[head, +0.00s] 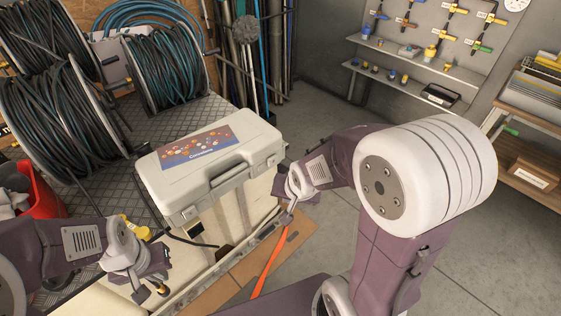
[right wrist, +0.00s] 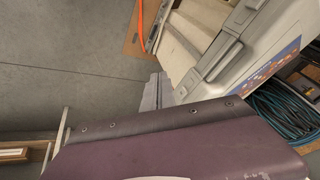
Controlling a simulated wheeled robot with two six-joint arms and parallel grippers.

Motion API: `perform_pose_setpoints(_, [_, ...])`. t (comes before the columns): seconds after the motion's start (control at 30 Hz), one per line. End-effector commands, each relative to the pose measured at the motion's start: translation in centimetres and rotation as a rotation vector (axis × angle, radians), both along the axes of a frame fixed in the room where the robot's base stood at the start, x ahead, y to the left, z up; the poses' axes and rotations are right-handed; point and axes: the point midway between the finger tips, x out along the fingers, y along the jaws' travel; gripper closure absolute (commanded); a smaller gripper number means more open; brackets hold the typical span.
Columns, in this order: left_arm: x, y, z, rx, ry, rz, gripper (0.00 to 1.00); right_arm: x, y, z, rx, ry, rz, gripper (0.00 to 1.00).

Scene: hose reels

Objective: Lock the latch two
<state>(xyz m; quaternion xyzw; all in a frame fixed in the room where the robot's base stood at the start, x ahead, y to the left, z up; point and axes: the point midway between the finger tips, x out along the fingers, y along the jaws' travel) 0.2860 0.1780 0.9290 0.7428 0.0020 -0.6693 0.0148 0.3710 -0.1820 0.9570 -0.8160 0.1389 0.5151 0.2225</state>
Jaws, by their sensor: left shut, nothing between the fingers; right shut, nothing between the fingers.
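A closed grey case (head: 250,135) with a printed label on its lid stands on a light box-like support. On its front are a handle (head: 229,176), a left latch (head: 190,213) and a right latch (head: 271,160). I cannot tell which is latch two or whether either is locked. The case also shows in the right wrist view (right wrist: 207,75). My left gripper (head: 150,291) is shut and empty, below and left of the case. My right gripper (head: 287,216) is shut and empty, pointing down just right of the case's front corner, apart from the right latch.
Hose reels (head: 65,120) stand left and behind the case on a metal plate. A red bucket (head: 38,195) is at the left edge. An orange strip (head: 270,260) lies below my right gripper. Shelves (head: 425,85) are far right. The grey floor right of the case is open.

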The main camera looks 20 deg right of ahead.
Motion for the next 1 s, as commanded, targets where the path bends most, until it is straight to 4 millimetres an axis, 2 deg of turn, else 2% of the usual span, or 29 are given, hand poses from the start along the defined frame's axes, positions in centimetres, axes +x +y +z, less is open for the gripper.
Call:
perform_pose_setpoints(0.03, [0.0, 0.0, 0.0, 0.000, 0.000, 0.000, 1.00, 2.9, 0.1, 1.6, 0.052, -0.112, -0.084, 1.00])
perform_pose_setpoints(0.07, [0.0, 0.0, -0.6, 0.000, 0.000, 0.000, 1.00, 4.7, 0.2, 2.1, 0.094, -0.181, -0.136, 1.00])
perform_pose_setpoints(0.1, [0.0, 0.0, -1.7, 0.000, -0.001, 0.000, 1.00, 6.9, 0.3, 2.6, 0.157, -0.272, -0.203, 1.00])
perform_pose_setpoints(0.17, [0.0, 0.0, -4.2, 0.000, 0.000, 0.000, 1.00, 10.2, 0.2, 2.8, 0.272, -0.408, -0.292, 1.00])
perform_pose_setpoints(0.2, [0.0, 0.0, -6.2, 0.000, 0.000, 0.000, 1.00, 12.3, 0.1, 2.9, 0.361, -0.496, -0.346, 1.00])
perform_pose_setpoints(0.3, [0.0, 0.0, -10.5, 0.000, 0.001, 0.000, 1.00, 15.9, -0.3, 3.1, 0.565, -0.660, -0.425, 1.00])
perform_pose_setpoints(0.4, [0.0, 0.0, -14.8, 0.000, 0.000, 0.000, 1.00, 18.2, -0.9, 2.5, 0.739, -0.770, -0.457, 1.00])
perform_pose_setpoints(0.53, [0.0, 0.0, -20.4, 0.000, 0.000, 0.000, 1.00, 19.8, -2.1, 0.5, 0.911, -0.863, -0.464, 1.00])
perform_pose_setpoints(0.67, [0.0, 0.0, -25.9, 0.000, 0.000, 0.000, 1.00, 20.7, -4.0, -2.9, 1.001, -0.923, -0.451, 1.00])
perform_pose_setpoints(0.8, [0.0, 0.0, -31.8, 0.000, 0.000, 0.000, 1.00, 21.2, -6.8, -8.3, 0.998, -0.969, -0.446, 1.00])
perform_pose_setpoints(0.9, [0.0, 0.0, -35.4, 0.000, 0.000, 0.000, 1.00, 21.4, -9.2, -12.5, 0.974, -0.984, -0.479, 1.00])
perform_pose_setpoints(1.0, [0.0, 0.0, -38.0, 0.000, 0.000, 0.000, 1.00, 21.3, -11.3, -15.8, 0.955, -0.993, -0.518, 1.00])
